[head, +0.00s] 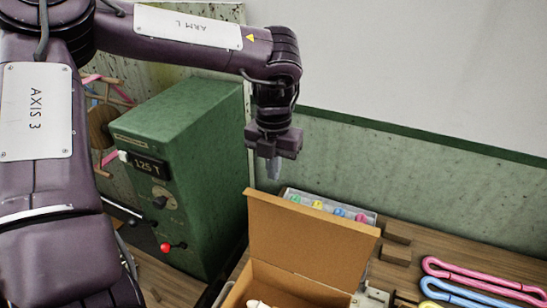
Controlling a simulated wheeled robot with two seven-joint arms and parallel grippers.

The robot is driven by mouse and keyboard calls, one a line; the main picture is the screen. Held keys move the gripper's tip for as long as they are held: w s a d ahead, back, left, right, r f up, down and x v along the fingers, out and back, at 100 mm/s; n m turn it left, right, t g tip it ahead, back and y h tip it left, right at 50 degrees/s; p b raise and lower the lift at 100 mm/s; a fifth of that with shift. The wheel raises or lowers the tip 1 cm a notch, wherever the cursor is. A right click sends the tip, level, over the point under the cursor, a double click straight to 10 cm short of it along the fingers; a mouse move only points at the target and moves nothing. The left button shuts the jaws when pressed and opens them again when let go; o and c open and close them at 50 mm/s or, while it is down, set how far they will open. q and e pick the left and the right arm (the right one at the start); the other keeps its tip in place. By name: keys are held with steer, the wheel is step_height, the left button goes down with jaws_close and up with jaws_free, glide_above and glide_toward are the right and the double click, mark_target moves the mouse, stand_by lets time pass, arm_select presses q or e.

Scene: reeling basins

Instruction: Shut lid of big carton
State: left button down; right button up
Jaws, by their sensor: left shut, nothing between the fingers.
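The big carton (300,286) is brown cardboard and stands on the wooden bench at the bottom centre. Its lid (308,232) stands up at the back, open, so the inside shows. Something pale lies in the carton, cut off by the frame edge. My left arm comes in from the left, and my left gripper (273,170) points down above and behind the lid's upper left edge. Its fingers are shut and empty. It appears apart from the lid. My right gripper is not in view.
A green machine box (190,170) with a display and knobs stands left of the carton. A tray (330,206) with coloured pieces sits behind the lid. Pink (485,277) and other coloured skeins lie at right, near small wooden blocks (396,246). A wall closes the back.

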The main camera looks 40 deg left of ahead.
arm_select(q)
step_height(320, 180, down, 10)
steer(key=b, duration=0.6)
steer(key=shift+w+r, duration=0.1)
steer(key=shift+w, duration=0.05)
steer(key=shift+f+b, duration=0.8)
steer(key=shift+b, duration=0.2)
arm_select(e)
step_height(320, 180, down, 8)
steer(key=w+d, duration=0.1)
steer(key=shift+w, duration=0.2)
